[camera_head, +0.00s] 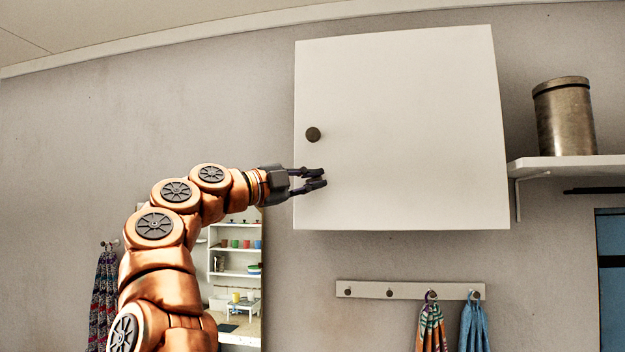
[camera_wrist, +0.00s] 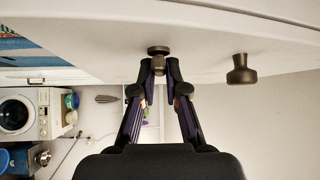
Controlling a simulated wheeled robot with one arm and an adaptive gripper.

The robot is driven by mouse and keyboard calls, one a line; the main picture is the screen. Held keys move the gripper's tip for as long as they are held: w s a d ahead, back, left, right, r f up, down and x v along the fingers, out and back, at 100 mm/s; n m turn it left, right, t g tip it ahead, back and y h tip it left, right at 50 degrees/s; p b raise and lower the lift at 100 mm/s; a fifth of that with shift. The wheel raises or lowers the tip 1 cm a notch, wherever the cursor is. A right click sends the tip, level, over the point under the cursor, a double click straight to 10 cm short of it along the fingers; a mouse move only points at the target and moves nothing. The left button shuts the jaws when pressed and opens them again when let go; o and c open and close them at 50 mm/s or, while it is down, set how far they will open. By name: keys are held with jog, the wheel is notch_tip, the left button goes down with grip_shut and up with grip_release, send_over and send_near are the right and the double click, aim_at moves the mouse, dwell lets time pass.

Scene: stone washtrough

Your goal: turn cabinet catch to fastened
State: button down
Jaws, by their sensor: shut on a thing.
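The white cabinet (camera_head: 410,120) hangs on the wall, and its door looks closed. A dark round knob (camera_head: 313,134) sits near the door's left edge; it also shows in the wrist view (camera_wrist: 241,70). The cabinet catch (camera_wrist: 158,50) is a small bronze piece on the door, below the knob in the head view. My gripper (camera_head: 314,179) reaches in from the left, and in the wrist view its fingertips (camera_wrist: 158,70) are shut on the catch from both sides. In the head view the fingers hide the catch, and I cannot tell its turned position.
A shelf (camera_head: 570,166) with a metal canister (camera_head: 566,120) is right of the cabinet. Below the cabinet a peg rail (camera_head: 408,291) holds a striped cloth (camera_head: 431,328) and a blue cloth (camera_head: 474,327).

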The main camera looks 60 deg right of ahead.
jog(key=shift+w+a+r, duration=0.1)
jog(key=shift+r, duration=0.1)
jog(key=c, duration=1.2)
grip_release()
jog(key=shift+w+f, duration=0.1)
jog(key=shift+f, duration=0.05)
jog(key=shift+d, duration=0.2)
jog(key=shift+w, duration=0.1)
jog(key=shift+w, duration=0.1)
jog(key=shift+w+a+f, duration=0.2)
jog(key=shift+w+a, duration=0.1)
jog(key=shift+a, duration=0.25)
jog(key=v, duration=1)
jog(key=shift+a, duration=0.15)
